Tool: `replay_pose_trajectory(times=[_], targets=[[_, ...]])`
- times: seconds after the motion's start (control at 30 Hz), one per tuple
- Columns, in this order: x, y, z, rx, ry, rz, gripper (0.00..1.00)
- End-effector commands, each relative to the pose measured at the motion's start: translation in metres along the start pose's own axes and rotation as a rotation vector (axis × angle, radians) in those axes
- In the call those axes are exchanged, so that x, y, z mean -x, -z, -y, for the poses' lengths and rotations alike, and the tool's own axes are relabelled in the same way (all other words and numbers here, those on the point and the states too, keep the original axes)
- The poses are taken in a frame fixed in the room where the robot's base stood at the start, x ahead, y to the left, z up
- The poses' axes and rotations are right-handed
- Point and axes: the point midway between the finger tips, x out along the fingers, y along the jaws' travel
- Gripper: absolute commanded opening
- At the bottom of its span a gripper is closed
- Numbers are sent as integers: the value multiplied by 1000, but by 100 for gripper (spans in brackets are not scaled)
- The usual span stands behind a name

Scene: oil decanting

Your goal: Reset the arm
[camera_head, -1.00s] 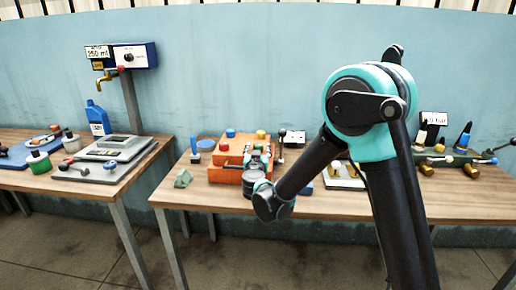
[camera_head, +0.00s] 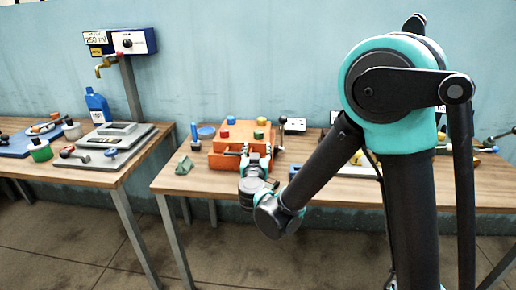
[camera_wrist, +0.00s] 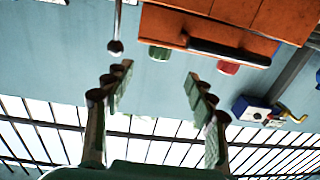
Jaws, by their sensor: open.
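My gripper (camera_head: 257,160) is at the front edge of the right-hand table in the head view, in front of the orange box (camera_head: 222,160). In the wrist view my gripper (camera_wrist: 158,78) is open, its two green-padded fingers apart with nothing between them. The orange box (camera_wrist: 210,20) shows upside down at the top of that view, with a dark bar handle (camera_wrist: 228,52), a green knob (camera_wrist: 159,53) and a red knob (camera_wrist: 228,67). I cannot tell in the head view whether the fingers touch the box.
The left table holds a scale (camera_head: 112,133), a blue bottle (camera_head: 97,106), a lidded jar (camera_head: 40,150) and a blue tray (camera_head: 15,146). A dispenser with a brass tap (camera_head: 106,65) stands behind. A small green block (camera_head: 184,165) lies left of the box. Floor shows between the tables.

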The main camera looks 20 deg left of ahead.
Motion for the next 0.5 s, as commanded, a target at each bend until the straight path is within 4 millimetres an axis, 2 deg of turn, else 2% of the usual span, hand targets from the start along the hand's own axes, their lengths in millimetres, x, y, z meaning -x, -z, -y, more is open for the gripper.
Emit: replay_pose_trajectory(times=[0.17,0.27,0.37,0.5], targets=[[0,1,0,-1,1,-1,56],[-4,9,-8,-8,15,-21,56],[-12,31,-25,-23,59,-67,56],[-17,63,-60,-33,176,-118,56]])
